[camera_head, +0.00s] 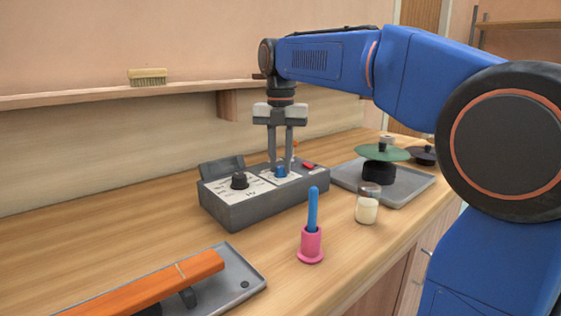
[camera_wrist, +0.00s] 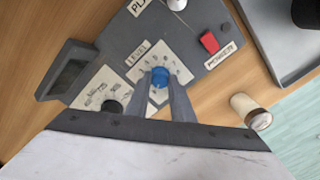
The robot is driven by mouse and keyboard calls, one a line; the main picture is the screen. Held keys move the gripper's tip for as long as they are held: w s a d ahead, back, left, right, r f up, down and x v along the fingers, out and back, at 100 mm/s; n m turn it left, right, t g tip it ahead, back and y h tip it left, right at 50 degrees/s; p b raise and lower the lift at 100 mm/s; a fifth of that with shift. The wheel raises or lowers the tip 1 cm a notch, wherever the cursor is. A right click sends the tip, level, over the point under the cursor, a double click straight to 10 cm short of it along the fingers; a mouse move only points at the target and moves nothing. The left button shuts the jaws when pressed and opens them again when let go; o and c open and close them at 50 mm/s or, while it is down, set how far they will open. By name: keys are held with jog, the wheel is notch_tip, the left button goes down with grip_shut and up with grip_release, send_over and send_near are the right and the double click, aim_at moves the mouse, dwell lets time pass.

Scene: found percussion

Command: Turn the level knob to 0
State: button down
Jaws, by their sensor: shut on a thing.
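A grey control box (camera_head: 236,209) stands on the wooden counter. The blue level knob (camera_head: 281,171) sits on a white dial plate marked LEVEL on its top; it also shows in the wrist view (camera_wrist: 159,86). My gripper (camera_head: 281,168) points straight down over the box, its two fingers shut on the blue knob from either side. In the wrist view the fingers (camera_wrist: 160,84) reach the knob and partly cover its dial. I cannot read which mark the knob points to.
A black knob (camera_head: 239,180) and a red power switch (camera_head: 308,166) flank the blue knob. A jar (camera_head: 367,206) and a pink holder with a blue stick (camera_head: 311,243) stand in front. Trays (camera_head: 398,196) lie right and front left; the counter behind left is clear.

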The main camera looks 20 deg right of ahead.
aim_at(281, 166)
jog(key=shift+n, duration=0.6)
jog(key=c, duration=1.5)
grip_release()
jog(key=shift+c, duration=0.2)
jog(key=shift+r, duration=0.1)
notch_tip(281, 166, up, 17)
jog(key=shift+r, duration=0.1)
